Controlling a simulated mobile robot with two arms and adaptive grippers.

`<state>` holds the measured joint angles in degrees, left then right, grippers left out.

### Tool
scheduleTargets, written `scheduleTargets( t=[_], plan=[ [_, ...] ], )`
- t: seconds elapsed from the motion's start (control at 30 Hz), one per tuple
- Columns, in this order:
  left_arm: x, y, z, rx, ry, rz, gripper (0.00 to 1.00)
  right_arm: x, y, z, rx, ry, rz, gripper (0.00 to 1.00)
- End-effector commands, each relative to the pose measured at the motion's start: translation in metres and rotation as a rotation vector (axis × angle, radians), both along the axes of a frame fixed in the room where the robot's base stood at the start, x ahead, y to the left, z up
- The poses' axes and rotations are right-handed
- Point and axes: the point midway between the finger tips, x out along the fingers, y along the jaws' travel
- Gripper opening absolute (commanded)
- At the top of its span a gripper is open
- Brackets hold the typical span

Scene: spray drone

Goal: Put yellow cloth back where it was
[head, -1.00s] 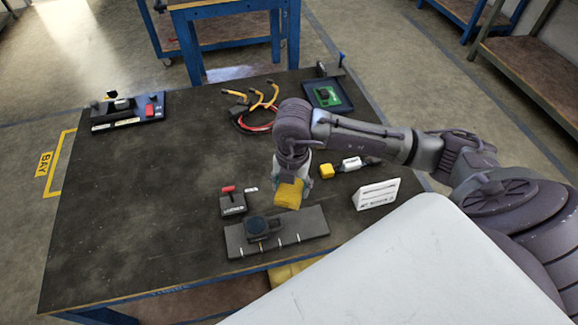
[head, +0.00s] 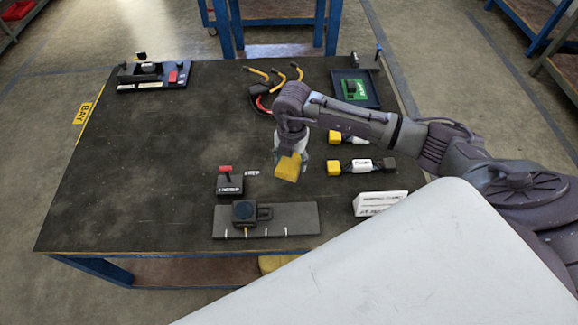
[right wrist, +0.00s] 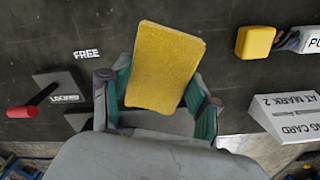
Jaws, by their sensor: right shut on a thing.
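The yellow cloth (head: 289,167) is a small folded rectangle in my right gripper (head: 300,156), above the right-middle of the dark table (head: 130,190). In the right wrist view the cloth (right wrist: 165,67) stands between the two green-padded fingers of the right gripper (right wrist: 158,92), which is shut on it. I cannot tell how high it is above the table. Something yellow (head: 277,262) also shows below the table's front edge, partly hidden. My left gripper is not in view.
Near the cloth are a red-levered box (head: 229,182), a grey slotted plate with a round dark piece (head: 290,219), yellow-ended connectors (head: 357,165) and a white card (head: 376,203). Cables (head: 266,95) and a green-board tray (head: 356,89) lie behind. The table's left-middle is clear.

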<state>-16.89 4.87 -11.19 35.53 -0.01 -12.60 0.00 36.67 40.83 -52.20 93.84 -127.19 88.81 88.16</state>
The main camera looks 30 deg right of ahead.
Motion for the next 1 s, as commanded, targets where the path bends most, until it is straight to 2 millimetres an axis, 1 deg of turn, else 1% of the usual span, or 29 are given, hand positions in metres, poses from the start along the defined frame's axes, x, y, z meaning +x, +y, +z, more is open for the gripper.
scheduleTargets(
  t=[0.03,0.1,0.23,0.4,0.5,0.73,0.83,0.87,1.0],
  plan=[
    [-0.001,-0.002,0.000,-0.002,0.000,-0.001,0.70,0.005,0.001,-0.003,0.001,0.001,0.000,0.29],
    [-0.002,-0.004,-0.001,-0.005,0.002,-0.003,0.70,0.009,0.001,-0.006,0.001,-0.001,0.000,0.29],
    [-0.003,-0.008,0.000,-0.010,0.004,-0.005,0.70,0.011,0.001,-0.013,0.000,0.001,0.001,0.29],
    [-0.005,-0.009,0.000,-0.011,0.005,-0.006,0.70,0.010,0.001,-0.037,-0.001,0.004,0.000,0.29],
    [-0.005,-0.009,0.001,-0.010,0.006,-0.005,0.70,0.010,0.001,-0.047,-0.001,0.002,0.001,0.29],
    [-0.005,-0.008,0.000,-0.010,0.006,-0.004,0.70,0.010,0.001,-0.047,0.000,0.000,0.001,0.29],
    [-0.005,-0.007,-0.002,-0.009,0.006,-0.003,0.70,0.010,0.001,-0.051,-0.001,0.001,0.001,0.29],
    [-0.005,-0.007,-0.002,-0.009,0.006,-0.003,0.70,0.010,0.001,-0.051,0.000,0.000,0.001,0.63],
    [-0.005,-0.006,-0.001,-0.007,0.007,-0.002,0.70,0.010,0.001,-0.050,0.000,0.000,0.001,0.86]
  ],
)
